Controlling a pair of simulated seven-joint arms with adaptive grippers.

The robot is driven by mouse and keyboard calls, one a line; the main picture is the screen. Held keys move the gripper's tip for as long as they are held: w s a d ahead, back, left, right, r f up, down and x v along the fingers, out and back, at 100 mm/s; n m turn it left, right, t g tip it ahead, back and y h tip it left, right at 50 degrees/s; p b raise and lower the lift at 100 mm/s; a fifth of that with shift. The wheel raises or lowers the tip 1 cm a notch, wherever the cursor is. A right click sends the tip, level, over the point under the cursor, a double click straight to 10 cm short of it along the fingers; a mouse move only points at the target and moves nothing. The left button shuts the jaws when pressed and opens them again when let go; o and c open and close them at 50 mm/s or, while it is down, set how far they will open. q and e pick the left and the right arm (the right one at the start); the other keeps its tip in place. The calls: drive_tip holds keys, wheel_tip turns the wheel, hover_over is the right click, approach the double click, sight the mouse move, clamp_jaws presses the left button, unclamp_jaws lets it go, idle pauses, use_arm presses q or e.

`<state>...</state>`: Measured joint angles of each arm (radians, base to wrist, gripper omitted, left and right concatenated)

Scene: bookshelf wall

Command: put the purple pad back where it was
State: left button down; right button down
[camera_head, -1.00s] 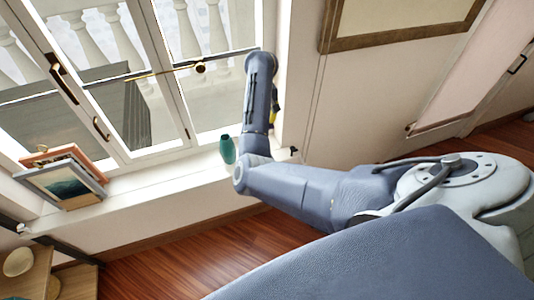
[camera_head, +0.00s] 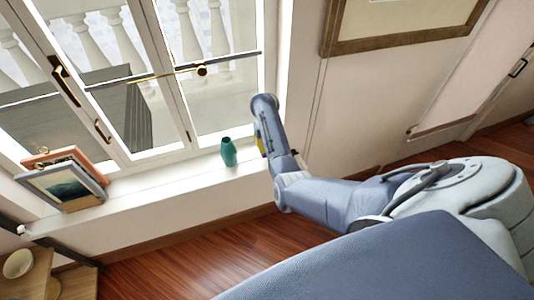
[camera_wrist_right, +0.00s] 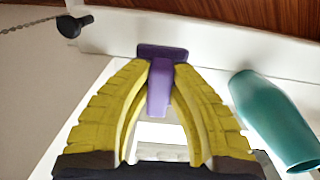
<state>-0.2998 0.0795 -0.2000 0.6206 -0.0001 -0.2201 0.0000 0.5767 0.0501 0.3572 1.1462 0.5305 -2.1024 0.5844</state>
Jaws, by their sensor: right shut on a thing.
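The purple pad (camera_wrist_right: 158,88) shows in the right wrist view, between the yellow fingers of my right gripper (camera_wrist_right: 163,68). The fingers are shut on it, and its wider purple end sticks out past the fingertips. White sill surface shows behind it; I cannot tell whether the pad touches the sill. In the head view only a little yellow of my right gripper (camera_head: 261,145) shows beside the arm, and the pad is hidden. My left gripper is not in view.
A teal vase (camera_head: 229,152) stands on the white windowsill (camera_head: 150,201); it is close right of the fingers in the wrist view (camera_wrist_right: 275,120). Picture frames (camera_head: 62,187) lean at the sill's left end. A black knob on a chain (camera_wrist_right: 72,26) is at upper left. Sill between frames and vase is clear.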

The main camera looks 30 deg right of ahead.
drive_tip(key=shift+f, duration=2.2)
drive_tip(key=c, duration=1.3)
unclamp_jaws()
drive_tip(key=r, duration=1.2)
drive_tip(key=shift+a, duration=0.2)
